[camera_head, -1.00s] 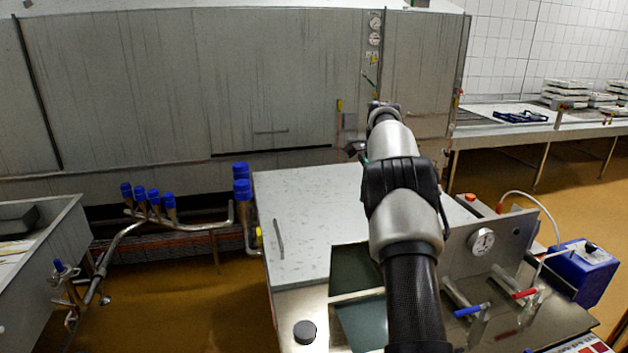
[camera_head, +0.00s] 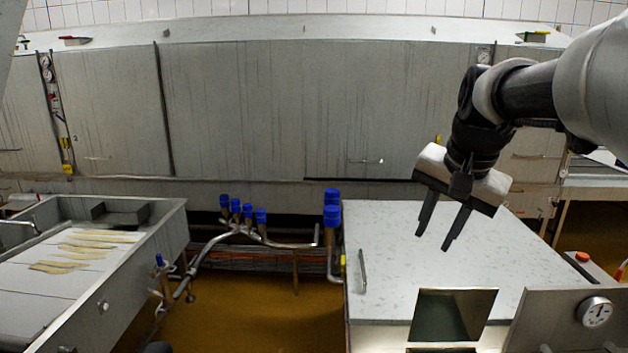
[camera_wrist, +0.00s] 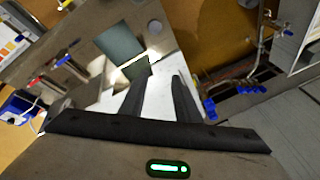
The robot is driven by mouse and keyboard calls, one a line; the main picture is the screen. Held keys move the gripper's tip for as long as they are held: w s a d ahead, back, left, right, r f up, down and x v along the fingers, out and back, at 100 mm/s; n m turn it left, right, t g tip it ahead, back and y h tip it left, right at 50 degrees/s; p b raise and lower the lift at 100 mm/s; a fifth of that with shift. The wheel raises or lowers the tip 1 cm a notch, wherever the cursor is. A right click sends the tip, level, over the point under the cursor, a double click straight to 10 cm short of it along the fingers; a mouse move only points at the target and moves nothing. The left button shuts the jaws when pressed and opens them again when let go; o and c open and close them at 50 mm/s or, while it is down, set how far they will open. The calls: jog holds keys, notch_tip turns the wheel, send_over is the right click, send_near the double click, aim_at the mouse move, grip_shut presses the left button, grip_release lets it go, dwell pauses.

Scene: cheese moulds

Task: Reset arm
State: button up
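My gripper (camera_head: 443,232) hangs in the air above the white speckled worktop (camera_head: 400,245) in the head view, its two black fingers pointing down and slightly left. The fingers are apart with nothing between them. My arm reaches in from the upper right and bends at the wrist. In the wrist view, the gripper's fingers (camera_wrist: 158,85) also stand apart and empty over the worktop.
Blue-capped pipe valves (camera_head: 332,205) stand left of the worktop. A steel basin (camera_head: 165,225) with pale strips (camera_head: 80,250) is at far left. A dial gauge (camera_head: 594,312) on a steel panel is at lower right. Large steel cabinets line the back.

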jog(key=s+a+f+n, duration=0.3)
jog(key=s+f+n, duration=0.1)
jog(key=s, duration=0.5)
jog(key=s+a+f+n+t, duration=0.1)
jog(key=s+a+f+n, duration=0.2)
jog(key=s, duration=0.7)
jog(key=shift+a+f+n, duration=0.4)
jog(key=shift+a, duration=0.2)
